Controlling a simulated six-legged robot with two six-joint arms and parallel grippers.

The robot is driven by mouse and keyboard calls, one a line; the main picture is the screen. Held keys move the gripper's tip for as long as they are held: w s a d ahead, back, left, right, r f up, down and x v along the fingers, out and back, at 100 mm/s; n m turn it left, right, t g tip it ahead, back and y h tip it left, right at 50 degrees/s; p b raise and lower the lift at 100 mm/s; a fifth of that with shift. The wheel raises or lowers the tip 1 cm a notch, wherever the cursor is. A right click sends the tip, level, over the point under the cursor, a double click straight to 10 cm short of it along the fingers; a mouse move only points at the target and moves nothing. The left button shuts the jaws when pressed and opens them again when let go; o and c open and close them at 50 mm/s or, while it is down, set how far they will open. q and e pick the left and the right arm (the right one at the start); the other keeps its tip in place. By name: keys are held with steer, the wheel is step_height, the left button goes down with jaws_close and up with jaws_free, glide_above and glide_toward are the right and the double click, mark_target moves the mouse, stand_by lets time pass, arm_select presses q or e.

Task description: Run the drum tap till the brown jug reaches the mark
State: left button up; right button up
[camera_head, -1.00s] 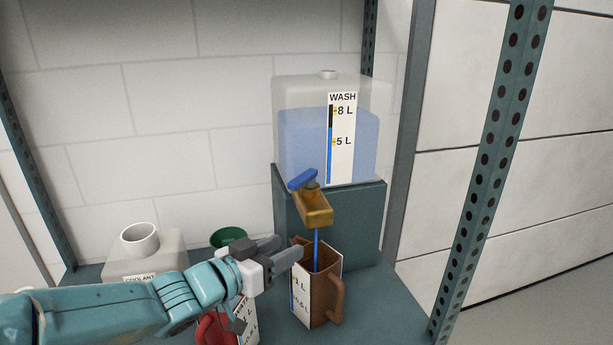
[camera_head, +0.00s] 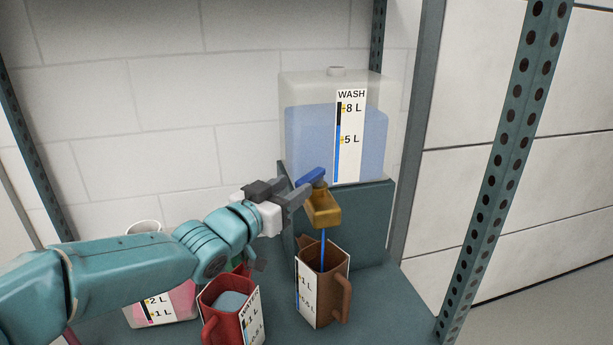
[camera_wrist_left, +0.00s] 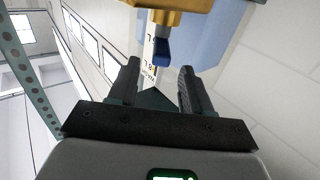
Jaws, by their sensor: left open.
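The drum (camera_head: 300,140), labelled WASH, holds blue liquid and stands on a teal block. Its brass tap (camera_head: 323,210) has a blue lever (camera_head: 311,177), and a thin blue stream falls from the tap into the brown jug (camera_head: 336,284). The jug stands upright below; its scale faces front-left, and the liquid level inside cannot be made out. My left gripper (camera_head: 304,193) is open at the left of the tap, close to the lever. In the left wrist view the lever (camera_wrist_left: 161,52) lies just beyond the open fingers (camera_wrist_left: 158,78); contact is not clear.
A red jug (camera_head: 211,298) with pale blue liquid stands left of the brown jug. A white container (camera_head: 145,227) with a pink-filled part is partly behind my arm. A perforated shelf post (camera_head: 500,150) stands at the right.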

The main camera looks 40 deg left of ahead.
mark_target(298, 183)
arm_select(q)
steer(key=w+p, duration=0.1)
steer(key=w, duration=0.5)
jaws_close()
